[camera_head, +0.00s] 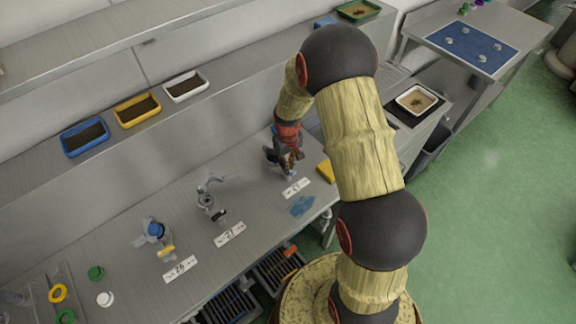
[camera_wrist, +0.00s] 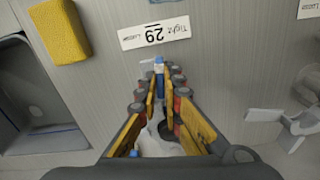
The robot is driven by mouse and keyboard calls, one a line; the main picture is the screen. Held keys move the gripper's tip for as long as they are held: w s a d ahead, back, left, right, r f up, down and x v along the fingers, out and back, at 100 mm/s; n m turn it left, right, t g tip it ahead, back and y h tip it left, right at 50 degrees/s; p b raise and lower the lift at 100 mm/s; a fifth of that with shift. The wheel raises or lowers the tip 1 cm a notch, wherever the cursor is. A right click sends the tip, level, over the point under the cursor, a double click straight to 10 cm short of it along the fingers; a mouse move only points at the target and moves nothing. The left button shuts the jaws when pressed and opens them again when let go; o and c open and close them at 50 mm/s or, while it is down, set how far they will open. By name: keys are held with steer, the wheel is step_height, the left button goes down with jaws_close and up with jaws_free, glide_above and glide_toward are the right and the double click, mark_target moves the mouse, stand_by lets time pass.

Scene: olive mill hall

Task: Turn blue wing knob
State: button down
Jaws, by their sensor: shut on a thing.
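My gripper (camera_head: 286,160) reaches down to the fitting by the nearest label on the metal bench. In the wrist view my gripper (camera_wrist: 160,84) has its two yellow-sided fingers closed in around the fitting. A small blue piece of the wing knob (camera_wrist: 159,66) shows between the fingertips, so the gripper is shut on it. A grey-white part of the fitting (camera_wrist: 155,137) shows between the fingers, with another small blue spot at its lower left. The fingers hide most of the knob, and its turn angle cannot be told. A label (camera_wrist: 155,32) reading 29, Tight and Loosen lies just beyond.
A grey fitting (camera_head: 208,200) and a blue-topped fitting (camera_head: 154,230) stand left along the bench. A yellow sponge (camera_wrist: 60,30) lies beside a grey basin (camera_wrist: 20,98). A blue cloth (camera_head: 302,206) lies near the front edge. Soil trays line the shelf behind.

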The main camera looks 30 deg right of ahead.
steer(key=shift+m, duration=0.3)
steer(key=m, duration=0.3)
steer(key=shift+m, duration=0.4)
steer(key=m, duration=0.3)
steer(key=shift+m+b, duration=0.3)
steer(key=m, duration=0.4)
steer(key=shift+m, duration=2)
steer(key=c, duration=2)
jaws_free()
steer(key=shift+c, duration=0.2)
steer(key=shift+o, duration=0.4)
